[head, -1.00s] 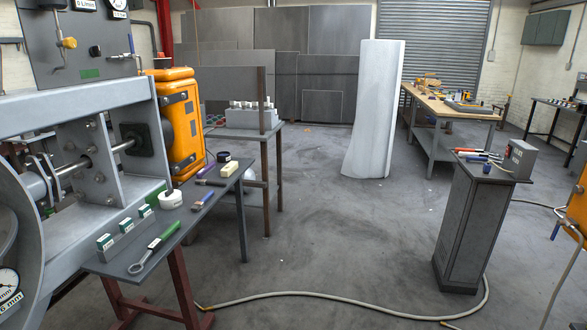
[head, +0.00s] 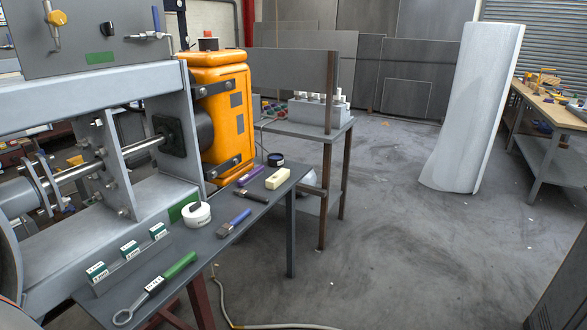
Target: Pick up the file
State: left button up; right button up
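No item here is plainly a file at this size. On the narrow grey bench (head: 215,255) lie a slim purple item (head: 249,176), a dark-handled tool (head: 250,194), a blue-handled tool (head: 234,223) that looks like a brush, and a green-handled tool with a ring end (head: 155,287). The slim purple item may be the file, but I cannot tell. All of these lie flat and apart from each other. Neither of my grippers is in view.
On the same bench are a white tub (head: 197,215), a cream block (head: 278,178), a black tin (head: 276,160) and small green-white boxes (head: 130,252). A grey machine and an orange housing (head: 228,115) border the bench on the left. Floor (head: 390,250) to the right is open.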

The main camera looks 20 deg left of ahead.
aim_at(245, 181)
jog(key=i+l+u, duration=0.15)
jog(key=i, duration=0.55)
jog(key=i+l+u, duration=0.2)
jog(key=i, duration=0.55)
jog(key=i+l+u, duration=0.1)
jog(key=i+u, duration=0.15)
jog(key=u, duration=0.15)
jog(key=i+l+u, duration=0.15)
jog(key=i+u, duration=0.25)
jog(key=i+l+u, duration=0.1)
jog(key=l+u, duration=0.15)
jog(key=u, duration=0.15)
jog(key=i+l+u, duration=0.2)
jog(key=u, duration=0.2)
jog(key=i+l+u, duration=0.1)
jog(key=l+u, duration=0.3)
